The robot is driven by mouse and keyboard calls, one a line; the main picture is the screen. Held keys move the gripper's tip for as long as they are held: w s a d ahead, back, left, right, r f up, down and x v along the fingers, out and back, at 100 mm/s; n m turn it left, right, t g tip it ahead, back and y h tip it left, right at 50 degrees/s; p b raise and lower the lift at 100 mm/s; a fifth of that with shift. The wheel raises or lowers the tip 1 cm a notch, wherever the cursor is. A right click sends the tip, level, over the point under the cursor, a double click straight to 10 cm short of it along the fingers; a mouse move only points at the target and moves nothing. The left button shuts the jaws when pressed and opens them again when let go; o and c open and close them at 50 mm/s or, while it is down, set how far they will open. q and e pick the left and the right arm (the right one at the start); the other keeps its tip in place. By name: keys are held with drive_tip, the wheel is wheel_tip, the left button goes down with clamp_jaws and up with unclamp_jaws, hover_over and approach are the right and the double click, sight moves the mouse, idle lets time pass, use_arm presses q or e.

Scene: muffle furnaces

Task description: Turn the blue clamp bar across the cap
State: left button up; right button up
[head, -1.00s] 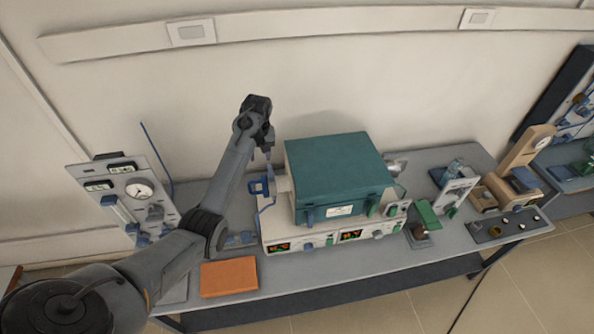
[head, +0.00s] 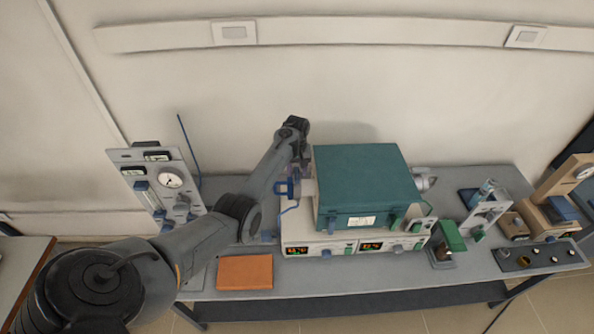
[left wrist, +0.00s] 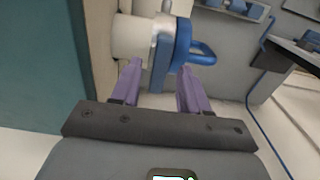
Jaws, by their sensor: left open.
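The blue clamp bar (left wrist: 178,52) shows in the left wrist view across the end of a white and grey cylindrical cap (left wrist: 135,38) on the side of the teal furnace (left wrist: 45,70). In the head view the blue bar (head: 287,188) is at the left side of the teal furnace (head: 365,185). My left gripper (left wrist: 158,70) has two purple fingers spread apart. The bar and the cap's end are at the gap between the fingertips; I cannot tell whether they touch. In the head view the left gripper (head: 298,170) is partly hidden by its own wrist. My right gripper is not in view.
A grey panel with a dial (head: 160,180) stands left of the furnace. An orange pad (head: 245,272) lies at the front of the bench. A thin blue tube (left wrist: 262,115) hangs near the gripper. A small green-topped device (head: 447,238) stands to the right.

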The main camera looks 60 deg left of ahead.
use_arm(q)
drive_tip(key=shift+f, duration=0.5)
clamp_jaws()
